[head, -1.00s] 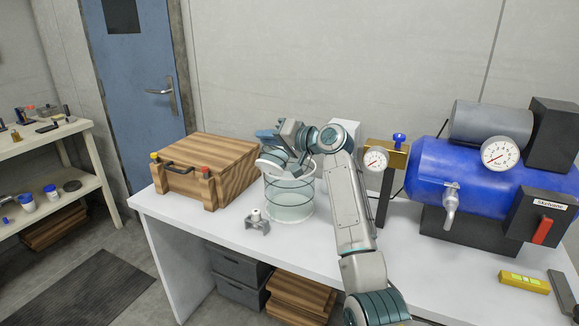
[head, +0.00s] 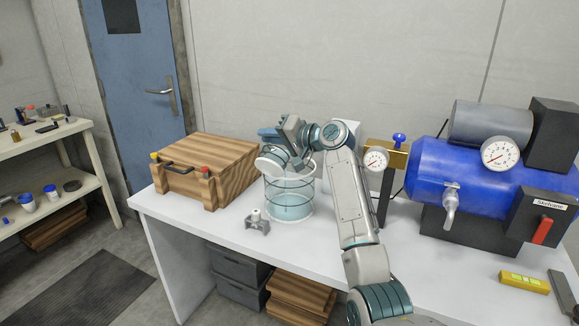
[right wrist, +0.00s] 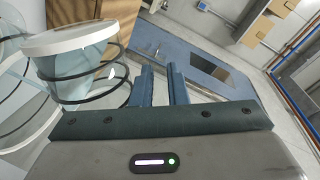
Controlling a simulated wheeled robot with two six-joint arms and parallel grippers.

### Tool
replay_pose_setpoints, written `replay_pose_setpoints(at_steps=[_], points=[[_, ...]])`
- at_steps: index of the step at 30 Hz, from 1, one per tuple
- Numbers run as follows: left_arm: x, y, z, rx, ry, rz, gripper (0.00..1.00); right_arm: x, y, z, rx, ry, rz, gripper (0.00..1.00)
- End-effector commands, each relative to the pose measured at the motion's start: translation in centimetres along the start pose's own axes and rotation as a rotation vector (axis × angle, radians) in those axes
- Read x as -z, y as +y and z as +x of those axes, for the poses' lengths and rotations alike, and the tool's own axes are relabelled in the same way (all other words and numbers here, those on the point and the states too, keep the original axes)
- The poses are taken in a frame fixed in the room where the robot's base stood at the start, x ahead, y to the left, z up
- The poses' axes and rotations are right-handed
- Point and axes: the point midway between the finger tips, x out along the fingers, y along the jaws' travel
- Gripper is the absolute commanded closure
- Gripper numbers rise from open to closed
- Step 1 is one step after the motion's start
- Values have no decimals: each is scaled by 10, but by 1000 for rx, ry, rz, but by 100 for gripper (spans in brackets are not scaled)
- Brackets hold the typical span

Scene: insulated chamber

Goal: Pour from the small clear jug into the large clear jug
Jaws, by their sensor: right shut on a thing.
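The large clear jug (head: 289,207) stands upright on the white bench, with dark bands around it and bluish liquid inside. The small clear jug (head: 270,162) is tilted above its mouth, its pale round end toward the lower left. My right gripper (head: 271,136) is beside the small jug at its upper side and is shut on it. In the right wrist view the small jug (right wrist: 88,62) is close at left, with a white rim and black bands, beside the gripper fingers (right wrist: 163,80). The exact grip spot is unclear. My left gripper is out of view.
A wooden crate (head: 207,167) stands left of the large jug. A small grey bracket (head: 257,222) sits in front of it. A gauge (head: 376,160) on a stand and a blue compressor tank (head: 470,172) are to the right. The front bench strip is mostly clear.

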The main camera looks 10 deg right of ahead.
Motion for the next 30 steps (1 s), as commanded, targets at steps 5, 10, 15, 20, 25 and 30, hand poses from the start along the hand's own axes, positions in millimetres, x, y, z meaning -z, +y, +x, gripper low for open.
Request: replay_pose_setpoints(at_steps=[5, 10, 15, 20, 25, 30], points=[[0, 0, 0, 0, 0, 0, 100, 2, 1, 0, 0, -4, 21, 100], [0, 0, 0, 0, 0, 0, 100, 3, 1, 0, 0, -6, 35, 100], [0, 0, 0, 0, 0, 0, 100, 4, 2, 0, 1, -10, 52, 100], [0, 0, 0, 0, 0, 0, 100, 6, 3, 0, 1, -13, 69, 100], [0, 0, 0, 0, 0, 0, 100, 7, 4, 1, 0, -16, 83, 100], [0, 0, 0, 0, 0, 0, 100, 8, 5, 1, 0, -19, 101, 100]])
